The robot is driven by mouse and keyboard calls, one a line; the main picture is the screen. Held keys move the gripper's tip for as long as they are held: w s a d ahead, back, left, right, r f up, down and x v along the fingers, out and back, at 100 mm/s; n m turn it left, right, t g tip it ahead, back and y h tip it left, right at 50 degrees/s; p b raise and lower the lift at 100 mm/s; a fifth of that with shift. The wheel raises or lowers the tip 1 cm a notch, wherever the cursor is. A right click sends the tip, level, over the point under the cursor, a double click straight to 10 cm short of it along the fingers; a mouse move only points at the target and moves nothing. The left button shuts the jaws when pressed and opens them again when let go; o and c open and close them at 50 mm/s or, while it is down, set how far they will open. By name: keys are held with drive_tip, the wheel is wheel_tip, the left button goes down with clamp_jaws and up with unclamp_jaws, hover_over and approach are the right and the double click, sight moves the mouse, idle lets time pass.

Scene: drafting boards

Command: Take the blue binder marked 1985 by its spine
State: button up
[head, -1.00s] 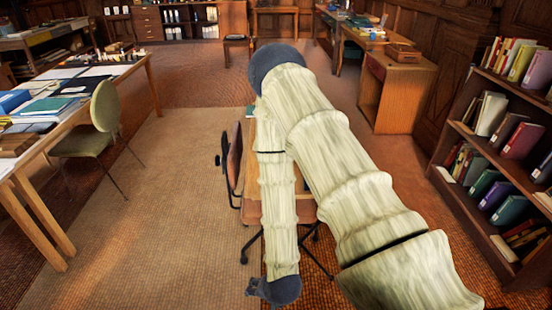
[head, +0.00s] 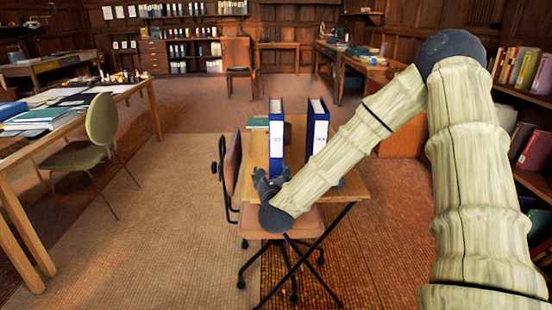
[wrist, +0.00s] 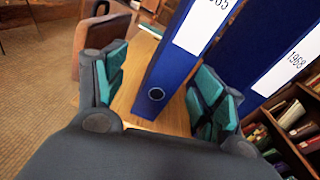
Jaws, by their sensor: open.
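Two blue binders stand upright on a small wooden table (head: 347,184). The left binder (head: 277,140) has a white spine label; in the wrist view (wrist: 172,72) its label is cut off, with only the last digits showing, and a round finger hole sits low on the spine. The right binder (head: 317,140) reads 1968 in the wrist view (wrist: 232,58). My gripper (head: 268,182) is open, low in front of the left binder. In the wrist view its fingers (wrist: 160,88) are on either side of that binder's lower spine, the right finger near the gap between the binders. I cannot tell whether they touch.
A brown chair (head: 229,168) is left of the table. A greenish book (head: 257,122) lies behind the left binder. A bookshelf (head: 530,183) stands at right, partly behind my arm. A long desk (head: 90,112) and a green chair (head: 102,125) are at left.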

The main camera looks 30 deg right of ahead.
drive_tip(key=shift+w+d+r+m+h+b, duration=0.15)
drive_tip(key=shift+d+r+m+h, duration=0.25)
drive_tip(key=shift+m, duration=0.2)
drive_tip(key=shift+s+d+r+m+h+b, duration=0.1)
drive_tip(key=shift+d+r+m+h+b, duration=0.15)
drive_tip(key=shift+d+m, duration=0.3)
drive_tip(key=shift+w+d+r+m, duration=0.25)
drive_tip(key=shift+x, duration=5.1)
drive_tip(key=shift+r, duration=0.15)
clamp_jaws()
